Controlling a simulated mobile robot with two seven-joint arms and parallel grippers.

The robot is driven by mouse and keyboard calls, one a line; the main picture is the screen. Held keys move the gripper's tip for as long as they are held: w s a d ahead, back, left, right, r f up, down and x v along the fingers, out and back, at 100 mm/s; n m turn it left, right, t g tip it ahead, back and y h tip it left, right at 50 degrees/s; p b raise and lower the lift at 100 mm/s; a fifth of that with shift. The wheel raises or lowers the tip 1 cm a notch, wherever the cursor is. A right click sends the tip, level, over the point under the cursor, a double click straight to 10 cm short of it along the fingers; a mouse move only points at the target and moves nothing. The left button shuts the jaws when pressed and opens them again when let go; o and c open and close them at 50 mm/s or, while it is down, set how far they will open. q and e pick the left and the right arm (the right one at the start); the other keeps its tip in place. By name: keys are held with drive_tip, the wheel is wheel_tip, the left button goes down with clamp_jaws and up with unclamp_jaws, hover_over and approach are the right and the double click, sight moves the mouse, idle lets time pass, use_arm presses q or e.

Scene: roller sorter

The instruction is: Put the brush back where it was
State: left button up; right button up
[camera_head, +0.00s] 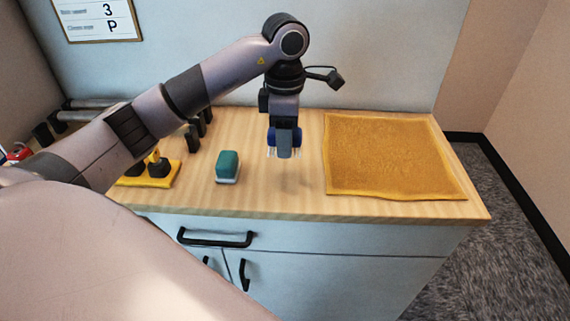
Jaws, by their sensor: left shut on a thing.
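My left gripper (285,153) points down above the wooden counter and is shut on a blue brush (272,136). Pale bristle-like edges show below the blue body on both sides of the fingers. The middle of the brush is hidden behind the gripper, and it appears to hang a little above the counter. A teal block with a whitish underside (228,164), perhaps another brush, rests on the counter to the left of the gripper. My right gripper is not in view.
A tan mat (390,155) covers the counter's right part. A yellow holder (165,180) with dark pieces stands at the left, partly behind my arm. The wooden counter (285,195) is clear between the teal block and mat. Its front edge lies above drawers.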

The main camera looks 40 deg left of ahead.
sight(285, 176)
use_arm(q)
drive_tip(key=shift+f, duration=3.3)
drive_tip(key=shift+f, duration=0.2)
drive_tip(key=o, duration=1.2)
drive_tip(key=shift+r, duration=0.1)
wheel_tip(285, 176, up, 12)
drive_tip(key=shift+r, duration=0.1)
